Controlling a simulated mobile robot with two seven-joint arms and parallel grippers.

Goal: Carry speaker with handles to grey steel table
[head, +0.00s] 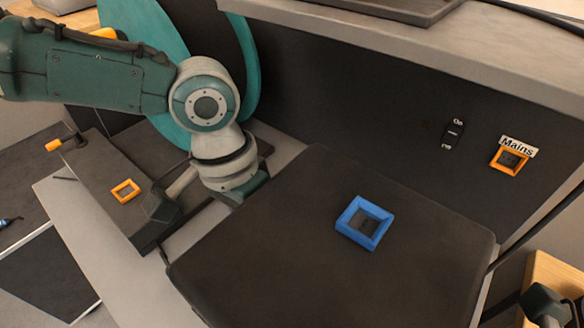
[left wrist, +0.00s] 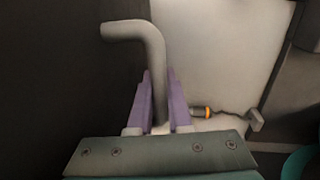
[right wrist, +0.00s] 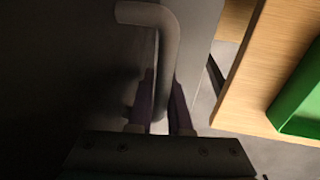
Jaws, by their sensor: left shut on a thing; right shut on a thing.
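The speaker, a large dark box (head: 300,250) with a blue square frame (head: 364,222) on top, fills the lower middle of the head view. My left gripper (head: 240,190) is at its left edge, with its fingers hidden there. In the left wrist view its fingers (left wrist: 157,85) are shut on a grey bent handle (left wrist: 140,30). My right gripper (head: 548,303) is partly visible at the lower right. In the right wrist view its fingers (right wrist: 162,85) are shut on a similar handle (right wrist: 150,14). A pale grey surface (head: 85,235) shows left of the speaker; I cannot tell whether it is the grey steel table.
A dark panel with a Mains label (head: 518,146) and orange frame (head: 509,159) stands behind, under a grey ledge (head: 420,45). A dark box with an orange frame (head: 125,190) is close on the left. A wooden surface (right wrist: 262,75) is beside the right gripper.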

